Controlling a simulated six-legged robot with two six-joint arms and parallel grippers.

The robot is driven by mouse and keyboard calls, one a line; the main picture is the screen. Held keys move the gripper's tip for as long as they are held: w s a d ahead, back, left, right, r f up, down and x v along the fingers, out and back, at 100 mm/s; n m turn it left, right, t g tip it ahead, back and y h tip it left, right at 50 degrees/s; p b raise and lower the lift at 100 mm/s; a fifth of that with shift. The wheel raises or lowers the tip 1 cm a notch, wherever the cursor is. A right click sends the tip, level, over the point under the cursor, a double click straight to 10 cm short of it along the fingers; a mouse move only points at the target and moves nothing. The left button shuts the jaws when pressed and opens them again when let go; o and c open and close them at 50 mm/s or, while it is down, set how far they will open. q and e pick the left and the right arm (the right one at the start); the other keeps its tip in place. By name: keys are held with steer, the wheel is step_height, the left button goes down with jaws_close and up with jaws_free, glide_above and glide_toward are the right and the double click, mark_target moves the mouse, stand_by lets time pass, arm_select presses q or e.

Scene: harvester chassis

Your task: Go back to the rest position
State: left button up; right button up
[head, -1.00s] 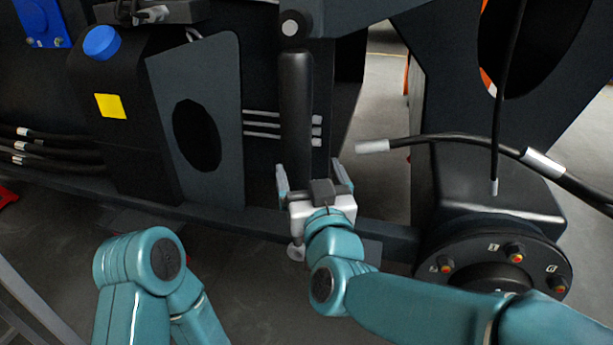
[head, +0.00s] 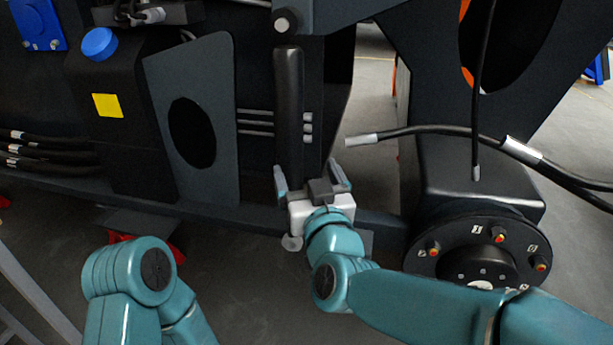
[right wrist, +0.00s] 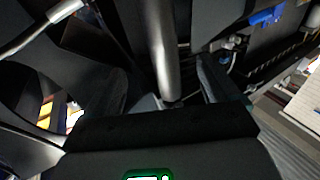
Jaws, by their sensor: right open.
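My right gripper (head: 312,180) is open in the middle of the head view, with its two fingers pointing up toward the chassis. A dark vertical cylinder (head: 289,110) stands just beyond the fingers. In the right wrist view the cylinder (right wrist: 163,50) comes down between the open fingers (right wrist: 170,95); I cannot tell whether they touch it. Nothing is seen held in the right gripper. My left arm shows at the lower left of the head view, but its gripper is not visible.
A hose with a metal end (head: 362,139) sticks out right of the right gripper. A round hub with bolts (head: 476,255) is at the lower right. A black tank with a blue cap (head: 99,44) and a plate with an oval hole (head: 192,132) stand at left. Open floor lies below.

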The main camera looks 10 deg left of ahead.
steer(key=w+d+m+g+h+p, duration=0.1)
steer(key=w+d+h+p, duration=0.15)
steer(key=d+p, duration=0.4)
steer(key=w+d+m+h+p, duration=0.1)
steer(key=w+d+h+p, duration=0.1)
steer(key=w+d+p, duration=0.4)
steer(key=s+d+f+m+g+h+p, duration=0.15)
steer(key=s+d+f+g+p, duration=0.3)
steer(key=d+f+p, duration=0.55)
steer(key=s+d+f+m+g+p, duration=0.25)
steer(key=s+g+p, duration=0.35)
steer(key=s+p, duration=0.7)
arm_select(q)
step_height(320, 180, up, 34)
steer(key=s+d+b, duration=0.1)
steer(key=shift+s+d+f+m+g, duration=0.2)
steer(key=shift+s+m+g, duration=0.1)
steer(key=shift+s, duration=0.05)
arm_select(e)
steer(key=s+a+f+g, duration=0.1)
steer(key=s+g, duration=0.1)
steer(key=s, duration=0.6)
steer(key=s+a+f+m+g+y, duration=0.1)
steer(key=s+f+g, duration=0.1)
steer(key=s, duration=0.7)
steer(key=shift+g+y, duration=0.3)
steer(key=shift+g, duration=0.25)
